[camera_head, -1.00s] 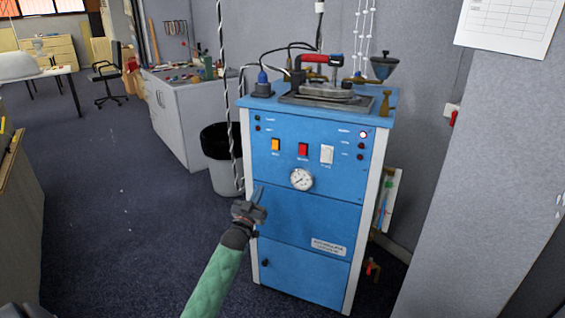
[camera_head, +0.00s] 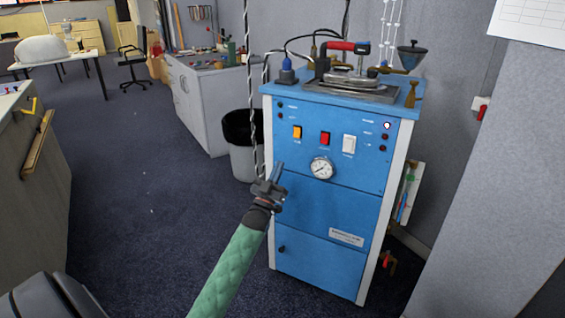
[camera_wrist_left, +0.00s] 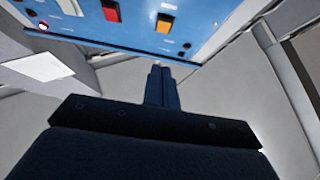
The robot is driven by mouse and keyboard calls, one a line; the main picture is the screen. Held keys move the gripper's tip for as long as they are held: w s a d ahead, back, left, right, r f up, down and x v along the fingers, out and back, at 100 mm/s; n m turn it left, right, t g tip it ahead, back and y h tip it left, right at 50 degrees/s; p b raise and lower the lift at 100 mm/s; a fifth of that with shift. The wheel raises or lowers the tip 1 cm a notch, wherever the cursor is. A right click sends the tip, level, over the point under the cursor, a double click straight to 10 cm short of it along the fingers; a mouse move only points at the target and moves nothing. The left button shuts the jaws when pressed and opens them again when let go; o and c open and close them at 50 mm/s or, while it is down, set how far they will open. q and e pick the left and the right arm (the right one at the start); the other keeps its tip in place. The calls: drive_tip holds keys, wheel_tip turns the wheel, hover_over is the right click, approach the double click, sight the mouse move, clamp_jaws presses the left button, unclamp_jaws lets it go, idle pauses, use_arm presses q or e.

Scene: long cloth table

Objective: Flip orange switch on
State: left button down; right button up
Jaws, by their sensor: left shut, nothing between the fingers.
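The orange switch (camera_head: 297,132) is on the front panel of the blue machine (camera_head: 325,205), left of the red switch (camera_head: 325,138) and the white switch (camera_head: 349,144). My left gripper (camera_head: 279,171) is in front of the machine's left edge, below the orange switch and apart from it. Its fingers are shut and empty, pointing up. In the left wrist view, the shut fingertips (camera_wrist_left: 160,70) point toward the lower edge of the panel, and the orange switch (camera_wrist_left: 165,22) is just above them. The right gripper is not in view.
A round gauge (camera_head: 321,168) sits under the switches. An iron (camera_head: 350,70) rests on top of the machine. A grey wall is at right. The floor at left is open.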

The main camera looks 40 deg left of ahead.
sight(297, 133)
use_arm(q)
drive_tip(key=x, duration=0.3)
drive_tip(key=w+f+x, duration=0.1)
drive_tip(key=x, duration=0.3)
drive_tip(key=f+p+x, duration=0.1)
drive_tip(key=x, duration=0.2)
drive_tip(key=shift+w+a+r, duration=0.15)
drive_tip(key=shift+w+r, duration=0.15)
drive_tip(key=shift+w, duration=0.6)
